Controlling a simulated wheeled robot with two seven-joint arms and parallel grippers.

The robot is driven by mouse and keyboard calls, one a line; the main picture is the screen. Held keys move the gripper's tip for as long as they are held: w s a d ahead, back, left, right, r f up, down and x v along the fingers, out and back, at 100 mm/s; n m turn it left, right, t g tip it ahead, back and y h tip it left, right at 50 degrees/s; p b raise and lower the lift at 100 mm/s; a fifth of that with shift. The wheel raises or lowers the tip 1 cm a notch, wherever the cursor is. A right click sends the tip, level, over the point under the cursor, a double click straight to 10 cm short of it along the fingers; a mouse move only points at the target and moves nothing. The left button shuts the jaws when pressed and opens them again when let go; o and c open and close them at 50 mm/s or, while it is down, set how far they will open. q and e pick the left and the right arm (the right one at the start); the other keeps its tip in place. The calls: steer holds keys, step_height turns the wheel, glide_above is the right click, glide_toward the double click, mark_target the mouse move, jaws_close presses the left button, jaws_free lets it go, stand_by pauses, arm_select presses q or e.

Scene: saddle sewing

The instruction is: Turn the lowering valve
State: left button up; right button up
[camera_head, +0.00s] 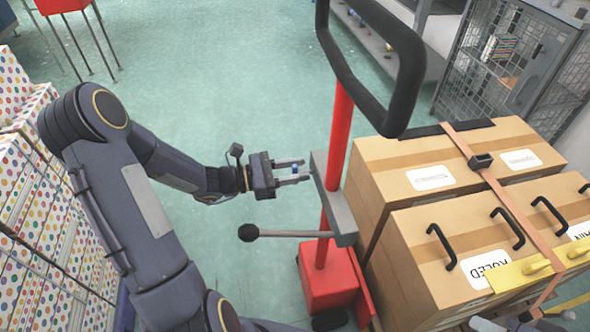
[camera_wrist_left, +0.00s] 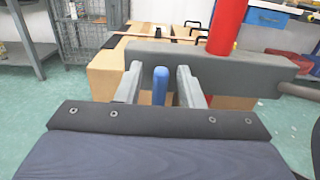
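A small blue upright peg (camera_head: 295,169), which looks like the valve handle, stands beside the grey crossbar (camera_head: 334,190) of the red-posted lift truck. My left gripper (camera_head: 307,170) reaches in from the left, its two fingers pointing right toward the crossbar. In the left wrist view the blue peg (camera_wrist_left: 160,86) stands between the fingers (camera_wrist_left: 159,75), with a gap on each side. The gripper is open around it and not closed on it. The peg's lower end is hidden behind the gripper body.
A black-knobbed lever (camera_head: 290,234) sticks out left from the crossbar, below my gripper. A black loop handle (camera_head: 408,75) tops the red post (camera_head: 338,135). Strapped cardboard boxes (camera_head: 480,225) stand to the right. Dotted boxes (camera_head: 22,185) line the left. Open green floor lies beyond.

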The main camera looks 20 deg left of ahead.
arm_select(q)
steer(key=shift+c, duration=0.2)
jaws_close()
